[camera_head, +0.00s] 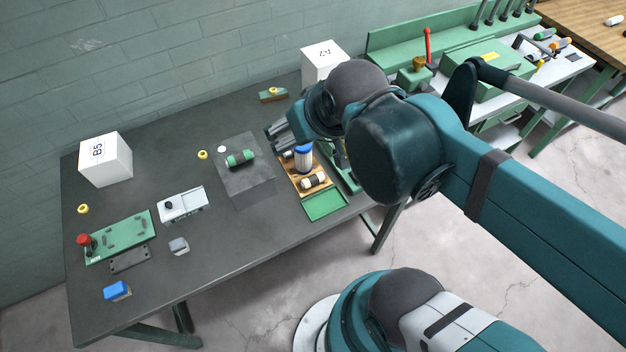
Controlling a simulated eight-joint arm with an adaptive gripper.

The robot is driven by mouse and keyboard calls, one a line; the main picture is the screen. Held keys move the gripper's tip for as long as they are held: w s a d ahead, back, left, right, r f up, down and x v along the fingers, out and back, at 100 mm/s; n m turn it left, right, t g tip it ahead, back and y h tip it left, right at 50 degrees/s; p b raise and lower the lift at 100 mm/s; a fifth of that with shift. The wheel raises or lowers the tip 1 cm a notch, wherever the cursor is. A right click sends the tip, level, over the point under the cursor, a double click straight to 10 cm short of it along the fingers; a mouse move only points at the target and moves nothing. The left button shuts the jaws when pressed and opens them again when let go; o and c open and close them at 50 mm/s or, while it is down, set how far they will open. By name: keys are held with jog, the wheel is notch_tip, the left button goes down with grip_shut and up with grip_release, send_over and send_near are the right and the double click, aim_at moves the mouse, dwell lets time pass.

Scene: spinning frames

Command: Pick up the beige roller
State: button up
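A small roller with beige ends and a dark band (313,182) lies on its side in a wooden tray (295,187), near the tray's front. It is probably the beige roller. My gripper (275,131) is above the back left of the tray, apart from that roller. Its fingers point left and are small in view, so I cannot tell whether they are open or shut. A white cylinder with a blue top (303,160) stands in the tray behind the roller. My arm hides part of the area behind and right of the tray.
A green roller (240,158) lies on a grey block (246,186) left of the tray. A green panel (325,205) adjoins the tray's front. The table's front middle is mostly clear.

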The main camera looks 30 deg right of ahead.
jog(key=shift+w+f, duration=0.1)
jog(key=shift+f, duration=0.05)
jog(key=g, duration=0.7)
send_over(313, 177)
jog(key=shift+s+a+f, duration=0.1)
jog(key=shift+f, duration=4.55)
jog(key=shift+s+a+f, duration=0.1)
jog(key=shift+f, duration=4.55)
jog(key=shift+f, duration=0.15)
jog(key=shift+f, duration=1.15)
jog(key=shift+f, duration=0.1)
jog(key=shift+w+d+f+b, duration=0.1)
jog(key=shift+f+b, duration=0.1)
jog(key=shift+f, duration=1.05)
jog(key=shift+d+f+b, duration=0.1)
jog(key=shift+f+b, duration=0.05)
jog(key=shift+f, duration=1.1)
